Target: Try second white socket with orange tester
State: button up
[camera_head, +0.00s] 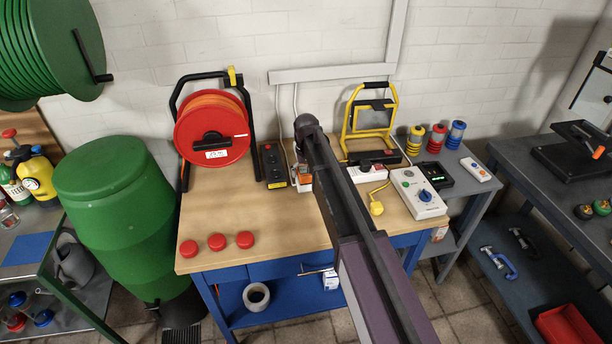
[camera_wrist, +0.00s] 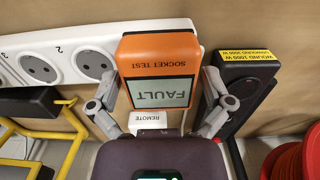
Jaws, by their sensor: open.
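The orange tester (camera_wrist: 158,55) sits over the right end of the white socket strip (camera_wrist: 75,40) in the wrist view. Its screen reads FAULT, upside down. Two bare round sockets (camera_wrist: 93,64) show left of it, with the digits 2 and 3 on the strip; what lies under the tester is hidden. My gripper (camera_wrist: 160,92) is open, one finger on each side of the tester; contact is unclear. In the head view my arm hides most of the gripper. The tester (camera_head: 305,180) shows left of the arm, and part of the white strip (camera_head: 370,173) right of it.
A black socket strip (camera_head: 274,164) with a yellow label stands left of the tester, beside a red cable reel (camera_head: 212,130). A yellow work lamp (camera_head: 370,115) stands behind the white strip. A grey control box (camera_head: 417,194) and yellow plug (camera_head: 377,208) are on the right. The bench's front left holds red caps (camera_head: 217,241).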

dwell(0.3)
jog(key=c, duration=1.1)
jog(key=shift+r, duration=0.1)
jog(key=shift+r+p, duration=0.55)
jog(key=shift+p, duration=0.1)
jog(key=shift+r, duration=0.2)
jog(key=shift+r+p, duration=0.7)
jog(key=shift+p, duration=0.2)
jog(key=shift+r+p, duration=0.35)
jog(key=shift+r+p, duration=1.05)
